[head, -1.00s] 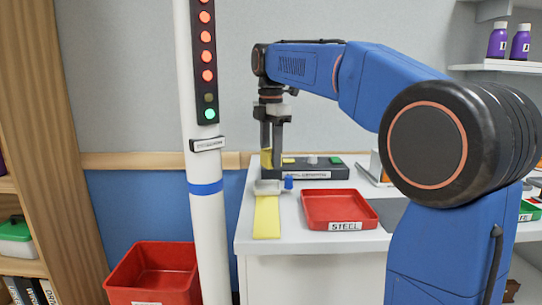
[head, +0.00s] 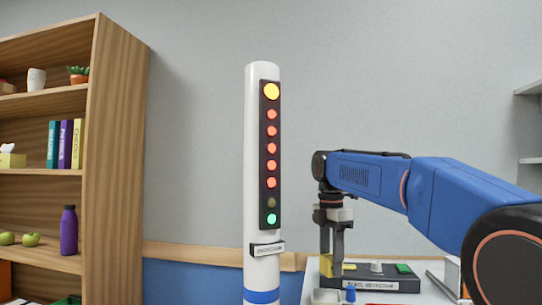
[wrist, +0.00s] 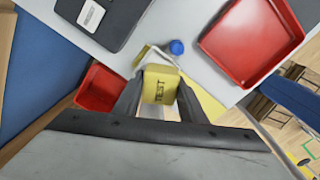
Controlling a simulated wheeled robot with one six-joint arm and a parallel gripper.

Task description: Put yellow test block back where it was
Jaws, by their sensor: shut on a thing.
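The yellow test block (wrist: 160,85), marked TEST, is between the fingers of my gripper (wrist: 158,100) in the wrist view. My gripper (head: 332,272) is shut on it, fingers pointing down, at the left end of the black labelled device in the head view. Only a little of the block's yellow (head: 337,270) shows there beside the fingers. The head view does not show clearly whether the block touches anything beneath it.
The black device (head: 385,283) has a green part on top. A blue knob (wrist: 176,47), red tray (wrist: 248,40) and yellow strip (wrist: 207,103) lie near the block. A red bin (wrist: 98,88) is lower. A white post (head: 256,200) carries lit lamps. Shelves stand left.

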